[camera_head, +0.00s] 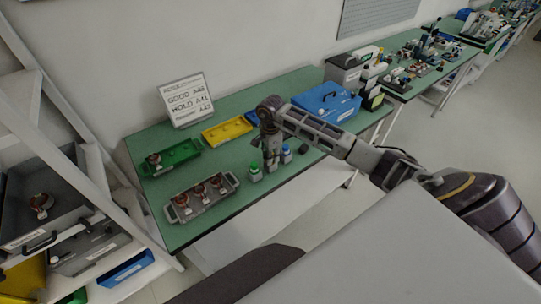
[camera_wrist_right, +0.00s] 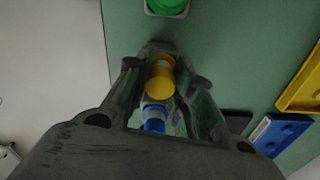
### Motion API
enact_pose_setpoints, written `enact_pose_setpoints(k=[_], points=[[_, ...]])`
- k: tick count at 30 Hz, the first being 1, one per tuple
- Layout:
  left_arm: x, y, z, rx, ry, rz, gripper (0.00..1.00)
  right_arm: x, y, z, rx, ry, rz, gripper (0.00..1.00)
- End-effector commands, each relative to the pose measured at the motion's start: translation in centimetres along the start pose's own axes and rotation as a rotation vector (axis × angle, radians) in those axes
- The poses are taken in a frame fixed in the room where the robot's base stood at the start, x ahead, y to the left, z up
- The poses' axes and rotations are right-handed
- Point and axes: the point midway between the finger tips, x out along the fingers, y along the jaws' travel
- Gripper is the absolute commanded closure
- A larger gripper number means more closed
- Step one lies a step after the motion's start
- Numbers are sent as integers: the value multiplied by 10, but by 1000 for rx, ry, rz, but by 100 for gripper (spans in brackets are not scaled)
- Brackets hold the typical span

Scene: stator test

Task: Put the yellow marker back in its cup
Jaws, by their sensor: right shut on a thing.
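My right gripper (camera_head: 270,160) points down over the green bench, between a green-topped item (camera_head: 255,172) and a blue-topped item (camera_head: 286,154). In the right wrist view, its fingers (camera_wrist_right: 160,78) are shut on the yellow marker (camera_wrist_right: 161,86), seen nearly end-on. The green-topped item (camera_wrist_right: 167,5) is beyond the fingertips there, and the blue-topped one (camera_wrist_right: 154,124) shows just below the marker. The marker is hidden by the fingers in the head view. Its lower end and its cup are hidden, so I cannot tell whether it is inside the cup. My left gripper is not in view.
A grey tray (camera_head: 178,215) with several copper-wound parts sits at the front left. Green (camera_head: 185,151) and yellow (camera_head: 224,135) trays lie behind, with a blue one beside them. A results sign (camera_head: 186,98) and a blue box (camera_head: 326,104) stand further back.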

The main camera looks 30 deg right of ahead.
Motion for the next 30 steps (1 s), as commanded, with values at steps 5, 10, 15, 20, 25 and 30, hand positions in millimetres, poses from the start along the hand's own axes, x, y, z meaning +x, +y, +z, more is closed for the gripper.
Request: enact_pose_setpoints(k=[5,10,15,20,25,30], points=[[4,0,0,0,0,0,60,4,0,0,1,0,-1,98],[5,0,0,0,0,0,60,5,0,0,1,0,0,66],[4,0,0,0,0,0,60,4,0,0,1,0,0,55],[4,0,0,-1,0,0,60,4,0,0,0,0,0,55],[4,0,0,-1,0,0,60,4,0,0,0,0,0,55],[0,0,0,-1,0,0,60,0,0,0,0,0,1,55]])
